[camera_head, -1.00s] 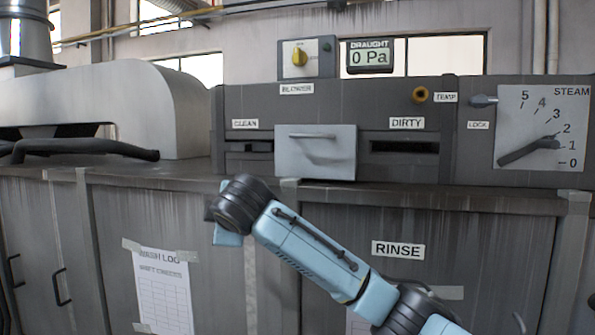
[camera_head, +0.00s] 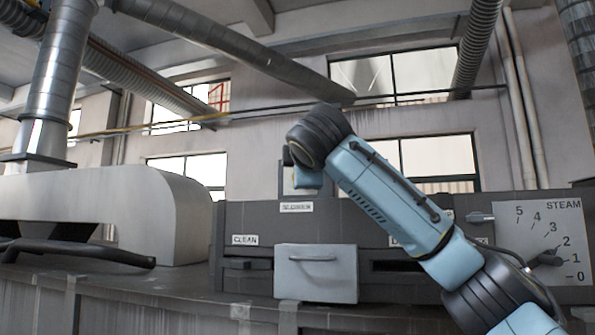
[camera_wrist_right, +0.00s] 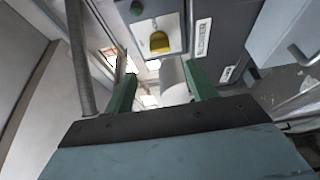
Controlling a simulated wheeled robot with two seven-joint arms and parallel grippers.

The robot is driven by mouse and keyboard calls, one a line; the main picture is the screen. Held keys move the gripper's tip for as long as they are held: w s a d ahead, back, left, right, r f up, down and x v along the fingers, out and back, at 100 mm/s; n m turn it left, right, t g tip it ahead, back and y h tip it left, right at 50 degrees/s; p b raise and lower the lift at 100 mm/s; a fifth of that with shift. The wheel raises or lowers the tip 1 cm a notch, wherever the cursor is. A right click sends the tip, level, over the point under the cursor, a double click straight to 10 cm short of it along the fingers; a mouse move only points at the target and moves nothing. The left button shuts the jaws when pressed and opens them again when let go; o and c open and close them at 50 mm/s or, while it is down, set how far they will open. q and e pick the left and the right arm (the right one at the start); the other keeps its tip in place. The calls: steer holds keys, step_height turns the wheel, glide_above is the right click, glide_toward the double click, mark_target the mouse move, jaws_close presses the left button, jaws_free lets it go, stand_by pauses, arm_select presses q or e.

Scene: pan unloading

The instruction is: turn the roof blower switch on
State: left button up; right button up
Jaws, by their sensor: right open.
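The blower switch box (camera_head: 289,186) is mostly hidden behind my right arm in the head view, above the "BLOWER" label (camera_head: 297,207). In the right wrist view its yellow knob (camera_wrist_right: 159,42) sits on a pale plate, near the top middle. A dark green round part (camera_wrist_right: 136,8) is beside the knob on the box. My right gripper (camera_wrist_right: 163,76) is open, with its two green fingers apart and nothing between them. The knob appears beyond the fingertips, between them, and not touched. My left gripper is not in view.
A grey drawer front with a handle (camera_head: 315,273) juts out below the switch box; it also shows in the wrist view (camera_wrist_right: 290,38). The steam gauge (camera_head: 545,240) is at the right. A rounded pale hood (camera_head: 120,215) stands at the left. The draught display is hidden by my arm.

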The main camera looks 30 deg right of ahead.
steer(key=p+x, duration=0.4)
steer(key=x, duration=0.6)
steer(key=shift+c, duration=0.2)
steer(key=c, duration=0.9)
